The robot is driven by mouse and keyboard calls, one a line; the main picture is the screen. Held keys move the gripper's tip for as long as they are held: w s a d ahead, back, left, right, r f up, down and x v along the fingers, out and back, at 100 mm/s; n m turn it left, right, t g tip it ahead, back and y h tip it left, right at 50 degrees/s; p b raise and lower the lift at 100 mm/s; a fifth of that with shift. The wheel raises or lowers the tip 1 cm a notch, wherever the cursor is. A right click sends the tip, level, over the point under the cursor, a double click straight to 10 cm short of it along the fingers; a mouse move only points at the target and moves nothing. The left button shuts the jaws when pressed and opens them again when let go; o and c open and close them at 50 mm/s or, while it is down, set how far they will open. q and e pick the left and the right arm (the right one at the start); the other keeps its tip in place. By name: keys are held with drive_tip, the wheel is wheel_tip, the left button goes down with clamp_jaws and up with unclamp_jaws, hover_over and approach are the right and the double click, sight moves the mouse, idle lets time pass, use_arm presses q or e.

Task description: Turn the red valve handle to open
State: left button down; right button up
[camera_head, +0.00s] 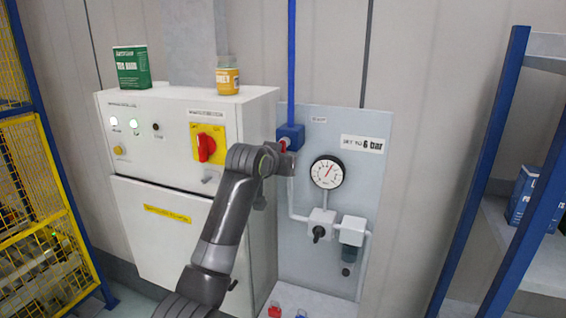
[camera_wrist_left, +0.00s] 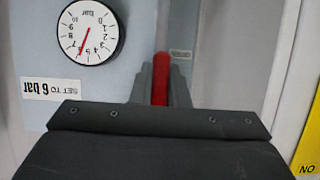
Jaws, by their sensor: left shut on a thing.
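The red valve handle (camera_head: 283,146) sits at the blue valve body (camera_head: 292,132), at the foot of a vertical blue pipe (camera_head: 291,60) on the grey panel. My left gripper (camera_head: 286,149) reaches it from the front and is shut on it. In the left wrist view the red handle (camera_wrist_left: 160,78) shows as an upright bar between the two fingers of my left gripper (camera_wrist_left: 160,88). The fingers and wrist hide much of the handle and valve body. My right gripper is in neither view.
A round gauge (camera_head: 327,172) is right of the valve, with its needle off zero, below a "SET TO 6 bar" label (camera_head: 363,144). A white cabinet (camera_head: 160,240) with a red rotary switch (camera_head: 206,147) stands left. Blue shelving (camera_head: 490,150) stands right.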

use_arm(q)
drive_tip(key=shift+f, duration=0.1)
drive_tip(key=c, duration=1.4)
unclamp_jaws()
drive_tip(key=shift+s+a, duration=0.1)
drive_tip(key=shift+s+a+r, duration=0.1)
drive_tip(key=shift+s+r, duration=0.1)
drive_tip(key=shift+s, duration=0.1)
drive_tip(key=b+v, duration=0.5)
drive_tip(key=v, duration=1.1)
drive_tip(key=shift+s+r, duration=0.2)
drive_tip(key=shift+r, duration=0.05)
drive_tip(key=shift+f, duration=0.1)
